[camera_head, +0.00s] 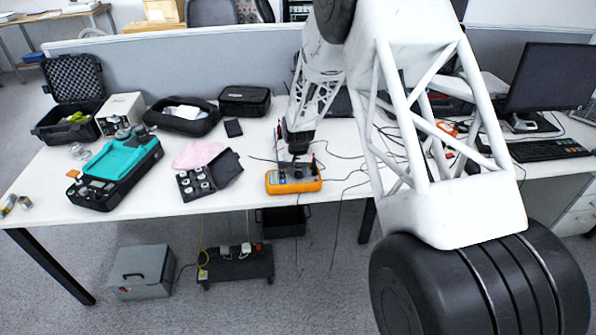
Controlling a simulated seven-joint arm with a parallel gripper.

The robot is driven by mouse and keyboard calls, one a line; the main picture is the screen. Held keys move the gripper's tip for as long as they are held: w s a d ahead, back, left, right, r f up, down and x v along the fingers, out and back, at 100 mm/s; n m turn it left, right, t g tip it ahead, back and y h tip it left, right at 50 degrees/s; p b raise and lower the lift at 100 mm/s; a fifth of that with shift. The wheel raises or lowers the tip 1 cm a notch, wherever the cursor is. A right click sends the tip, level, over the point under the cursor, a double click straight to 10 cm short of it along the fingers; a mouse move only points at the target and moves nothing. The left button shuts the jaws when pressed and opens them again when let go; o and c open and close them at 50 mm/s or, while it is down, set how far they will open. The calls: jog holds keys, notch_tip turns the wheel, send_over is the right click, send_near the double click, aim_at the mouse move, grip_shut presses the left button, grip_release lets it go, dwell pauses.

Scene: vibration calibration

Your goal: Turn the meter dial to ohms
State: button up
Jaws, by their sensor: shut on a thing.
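The meter (293,185) is an orange-edged multimeter lying on the white table near its front edge, in the middle of the head view. My gripper (297,158) points down at the far end of my white arm, directly over the meter. Its dark fingers are shut at the meter's dial area. The dial itself is hidden by the fingers and too small to read, so I cannot tell its setting. Dark leads run from the meter across the table.
A teal-and-black device (122,162) stands at the left. An open black case of weights (207,178) and a pink cloth (198,154) lie left of the meter. Black cases stand along the divider. A monitor (548,78) and keyboard (543,150) are at the right.

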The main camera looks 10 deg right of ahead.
aim_at(298, 171)
dwell(0.4)
jog(key=o, duration=0.9)
jog(key=shift+r, duration=3.9)
